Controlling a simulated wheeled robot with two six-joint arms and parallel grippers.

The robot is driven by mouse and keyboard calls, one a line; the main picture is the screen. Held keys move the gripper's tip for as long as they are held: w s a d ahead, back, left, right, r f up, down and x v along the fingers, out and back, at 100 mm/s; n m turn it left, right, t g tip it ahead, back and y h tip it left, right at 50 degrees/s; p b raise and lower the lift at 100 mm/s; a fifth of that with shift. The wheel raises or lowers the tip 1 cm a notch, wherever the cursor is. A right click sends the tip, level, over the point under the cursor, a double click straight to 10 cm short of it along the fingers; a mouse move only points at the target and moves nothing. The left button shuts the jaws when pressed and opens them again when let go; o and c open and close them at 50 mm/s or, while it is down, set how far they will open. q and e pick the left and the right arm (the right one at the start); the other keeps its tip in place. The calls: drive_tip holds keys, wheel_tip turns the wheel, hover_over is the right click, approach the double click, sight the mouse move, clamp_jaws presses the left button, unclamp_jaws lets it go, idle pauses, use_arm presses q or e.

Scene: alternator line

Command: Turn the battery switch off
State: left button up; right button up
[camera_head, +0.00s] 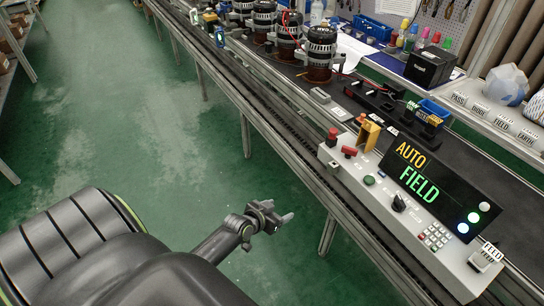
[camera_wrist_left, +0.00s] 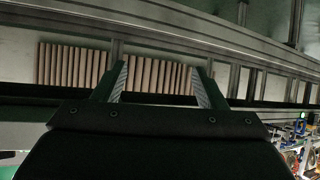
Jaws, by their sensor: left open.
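A pale control box (camera_head: 340,170) stands on the line's near edge. Near its left end is a red switch handle (camera_head: 349,152), which looks like the battery switch; I cannot read its label or tell its setting. Beside it are a red mushroom button (camera_head: 332,136) and a green button (camera_head: 369,180). A black knob (camera_head: 398,203) sits farther right. My left gripper (camera_head: 284,215) is low in front of the line, apart from the box and empty. Its two fingers stand apart in the left wrist view (camera_wrist_left: 160,90). My right gripper is out of view.
A display (camera_head: 420,180) on the box reads AUTO and FIELD, with lamps (camera_head: 473,217) at its right. The line's metal rail (camera_head: 285,122) runs between my gripper and the box. Several alternators (camera_head: 320,55) stand farther back. The green floor (camera_head: 110,120) is clear.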

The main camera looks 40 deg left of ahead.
use_arm(q)
drive_tip(key=shift+g+y, duration=0.4)
drive_tip(key=shift+g, duration=0.4)
drive_tip(key=s+f+p, duration=0.1)
drive_tip(key=s+f, duration=0.2)
drive_tip(key=f, duration=0.1)
drive_tip(key=shift+s+a+f+p, duration=0.15)
drive_tip(key=shift+s+f+p, duration=0.1)
drive_tip(key=shift+s+p, duration=0.15)
